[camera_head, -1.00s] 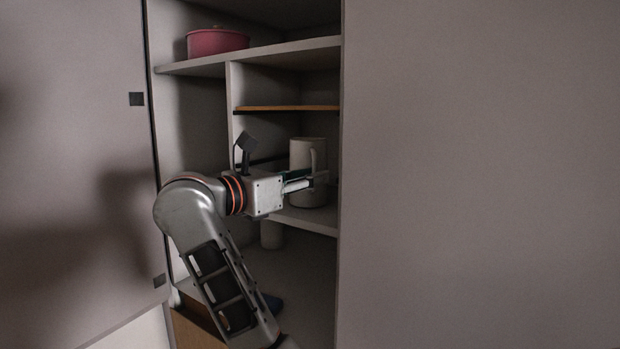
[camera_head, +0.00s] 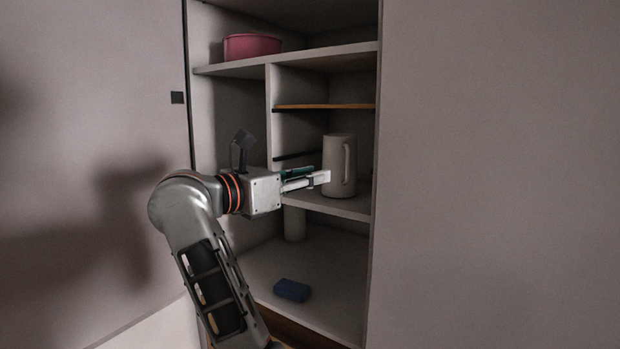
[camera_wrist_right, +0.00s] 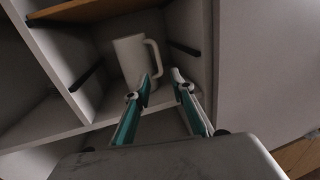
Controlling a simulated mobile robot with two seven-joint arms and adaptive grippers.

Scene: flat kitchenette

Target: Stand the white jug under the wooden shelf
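The white jug (camera_head: 340,165) stands upright on a cupboard shelf board, below the thin wooden shelf (camera_head: 325,106). Its handle faces right and toward the front. In the right wrist view the jug (camera_wrist_right: 131,62) stands beyond the fingers, with the wooden shelf (camera_wrist_right: 88,10) above it. My right gripper (camera_head: 318,178) is just in front and left of the jug in the head view. In the wrist view its fingers (camera_wrist_right: 162,84) are apart with nothing between them, clear of the jug. My left gripper is not in view.
A pink pot (camera_head: 252,47) sits on the upper shelf. A pale cylinder (camera_head: 294,223) stands in the lower compartment, and a blue block (camera_head: 292,290) lies on its floor. A cupboard panel (camera_head: 490,170) closes off the right side.

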